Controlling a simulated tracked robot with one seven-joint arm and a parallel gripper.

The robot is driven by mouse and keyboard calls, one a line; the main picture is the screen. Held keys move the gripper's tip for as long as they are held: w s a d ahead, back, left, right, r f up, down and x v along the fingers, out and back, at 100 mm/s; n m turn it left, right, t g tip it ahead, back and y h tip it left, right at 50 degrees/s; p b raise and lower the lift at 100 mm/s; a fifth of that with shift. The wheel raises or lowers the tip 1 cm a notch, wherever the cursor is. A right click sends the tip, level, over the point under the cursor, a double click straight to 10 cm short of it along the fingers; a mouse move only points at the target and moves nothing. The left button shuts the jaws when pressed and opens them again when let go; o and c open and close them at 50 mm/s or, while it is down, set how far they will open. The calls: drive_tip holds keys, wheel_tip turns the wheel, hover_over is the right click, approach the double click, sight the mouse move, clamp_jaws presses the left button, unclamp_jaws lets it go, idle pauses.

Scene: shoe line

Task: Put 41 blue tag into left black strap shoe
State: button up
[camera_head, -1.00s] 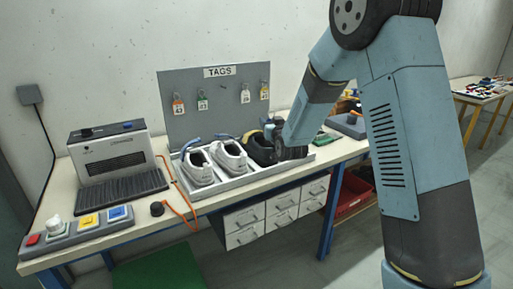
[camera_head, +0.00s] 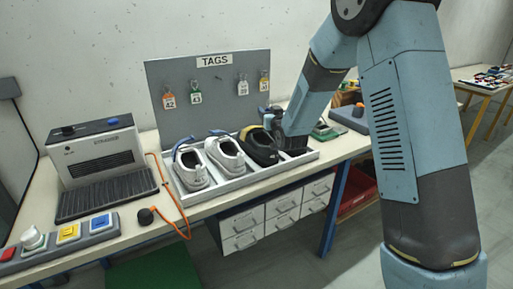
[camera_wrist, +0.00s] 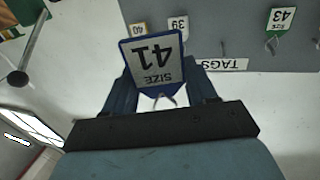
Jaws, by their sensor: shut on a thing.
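The blue-edged tag (camera_wrist: 154,62), marked SIZE 41, is upside down in the wrist view, held between the fingers of my gripper (camera_wrist: 163,92). In the head view my gripper (camera_head: 274,126) is low over the right part of the shoe tray (camera_head: 232,184), beside the black shoes. One black shoe (camera_head: 260,151) has a yellowish part at its top. Another dark shoe (camera_head: 293,149) is largely hidden by my arm. I cannot make out straps, or the tag in the head view.
Two grey-white shoes (camera_head: 190,170) stand at the left of the tray. The grey TAGS board (camera_head: 215,105) behind holds several hanging tags. A grey machine (camera_head: 100,165) and a button panel (camera_head: 62,240) stand left on the bench. My arm blocks the right.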

drive_tip(key=shift+f, duration=1)
drive_tip(key=o, duration=1.1)
drive_tip(key=shift+s, duration=0.1)
drive_tip(key=v, duration=1.3)
drive_tip(key=shift+s+d, duration=0.1)
drive_tip(key=shift+s, duration=0.25)
